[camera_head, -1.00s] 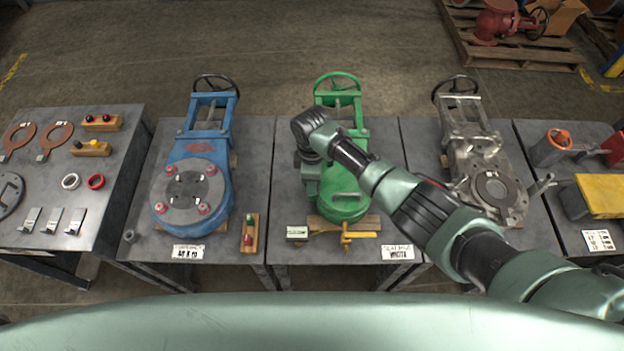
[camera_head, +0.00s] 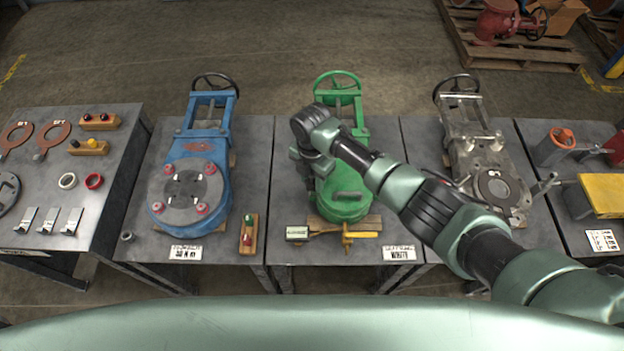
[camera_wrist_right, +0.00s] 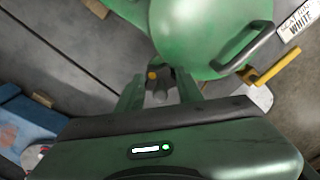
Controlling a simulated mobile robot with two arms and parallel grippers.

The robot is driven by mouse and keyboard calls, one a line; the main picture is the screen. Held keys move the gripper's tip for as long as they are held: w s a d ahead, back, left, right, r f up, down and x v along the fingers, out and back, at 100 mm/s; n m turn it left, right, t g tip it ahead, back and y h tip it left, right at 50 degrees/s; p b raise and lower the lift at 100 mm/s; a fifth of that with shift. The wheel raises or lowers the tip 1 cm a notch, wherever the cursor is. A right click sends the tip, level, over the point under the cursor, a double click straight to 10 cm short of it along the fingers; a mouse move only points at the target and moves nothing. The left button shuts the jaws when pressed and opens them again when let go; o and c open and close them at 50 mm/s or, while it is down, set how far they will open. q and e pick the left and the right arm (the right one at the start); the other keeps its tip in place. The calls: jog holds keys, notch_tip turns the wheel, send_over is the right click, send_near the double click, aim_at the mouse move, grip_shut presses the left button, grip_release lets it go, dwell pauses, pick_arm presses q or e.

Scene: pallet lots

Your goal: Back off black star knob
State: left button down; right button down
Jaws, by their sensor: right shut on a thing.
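The green valve (camera_head: 343,203) stands on the middle table, with its handwheel at the back. My right gripper (camera_wrist_right: 160,82) is at the left side of the green valve body, its two fingers closed around a small dark part there. That part fits the black star knob, but its star shape is mostly hidden by the fingers. A small yellow round spot and a grey cylinder show between the fingers. In the head view my right arm and wrist cover this spot, and the right gripper (camera_head: 308,168) shows only partly. My left gripper is not in view.
A blue valve (camera_head: 194,142) stands on the table to the left and a bare metal valve (camera_head: 472,150) on the table to the right. A yellow-handled tool (camera_head: 360,235) lies in front of the green valve. The left table (camera_head: 110,180) holds rings, blocks and plates.

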jog(key=n+b, duration=0.1)
jog(key=n, duration=0.4)
jog(key=shift+w+n+b, duration=0.15)
jog(key=shift+n+b, duration=0.15)
jog(key=shift+r+n+b, duration=0.1)
jog(key=shift+n+b, duration=0.45)
jog(key=shift+n, duration=1.25)
jog(key=c, duration=0.9)
grip_release()
notch_tip(320, 180, up, 8)
jog(key=shift+f+b, duration=0.1)
jog(key=shift+b, duration=0.2)
